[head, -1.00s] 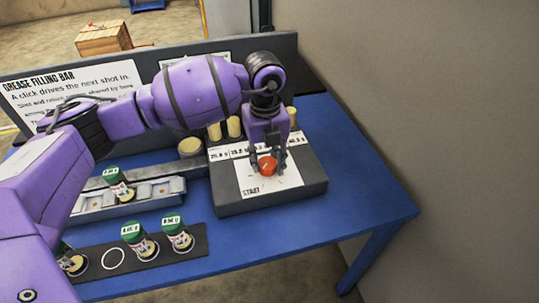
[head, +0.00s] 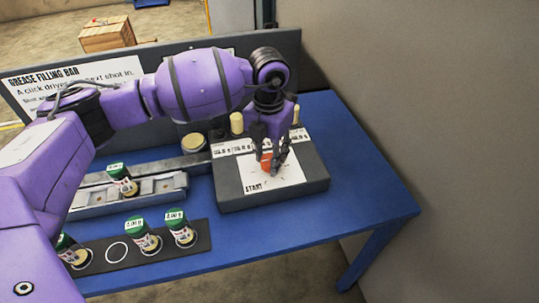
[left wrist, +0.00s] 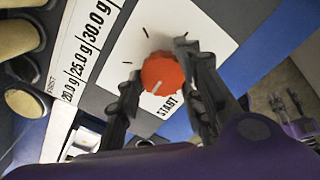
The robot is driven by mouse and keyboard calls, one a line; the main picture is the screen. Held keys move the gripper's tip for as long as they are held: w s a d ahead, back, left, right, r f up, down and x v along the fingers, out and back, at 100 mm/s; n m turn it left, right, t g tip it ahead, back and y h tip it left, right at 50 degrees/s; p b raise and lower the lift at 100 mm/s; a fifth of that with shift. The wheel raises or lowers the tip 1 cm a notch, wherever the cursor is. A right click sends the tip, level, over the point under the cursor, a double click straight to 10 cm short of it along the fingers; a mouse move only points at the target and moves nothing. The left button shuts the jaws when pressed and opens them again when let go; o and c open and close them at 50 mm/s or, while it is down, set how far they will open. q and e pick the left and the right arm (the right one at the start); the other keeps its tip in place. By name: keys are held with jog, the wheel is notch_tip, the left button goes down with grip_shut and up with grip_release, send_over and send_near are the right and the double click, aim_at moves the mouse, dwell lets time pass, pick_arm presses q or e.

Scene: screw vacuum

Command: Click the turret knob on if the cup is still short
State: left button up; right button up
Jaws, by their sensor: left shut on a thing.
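The red-orange turret knob (head: 266,160) stands on a white dial sheet with tick marks and the word START, on a dark grey box (head: 305,190). In the left wrist view the knob (left wrist: 162,72) shows a white pointer line slanting down and left, near START. My left gripper (head: 272,160) comes down from above, one finger on each side of the knob, shut on it. Its fingers (left wrist: 160,95) also show in the left wrist view. A cup with a green readout (head: 122,178) stands on the grey rail; its digits are too small to read surely.
Several green-labelled cups stand on a dark mat (head: 100,262) in front, beside an empty white ring (head: 117,252). Weight labels (left wrist: 82,50) and yellowish cylinders (head: 236,123) are behind the knob. A grey wall (head: 450,120) rises at the right. Dark finger-like shapes (left wrist: 285,106) show at the wrist view's right edge.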

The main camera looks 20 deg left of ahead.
aim_at(267, 159)
pick_arm(q)
jog(key=shift+s+a+f, duration=0.1)
jog(key=shift+a+f, duration=0.05)
jog(key=shift+a, duration=0.1)
dwell(0.3)
jog(key=o, duration=1.1)
jog(key=shift+r, duration=0.2)
jog(key=shift+d+r, duration=0.1)
jog(key=shift+r, duration=0.2)
notch_tip(267, 159, up, 11)
jog(key=shift+r, duration=0.1)
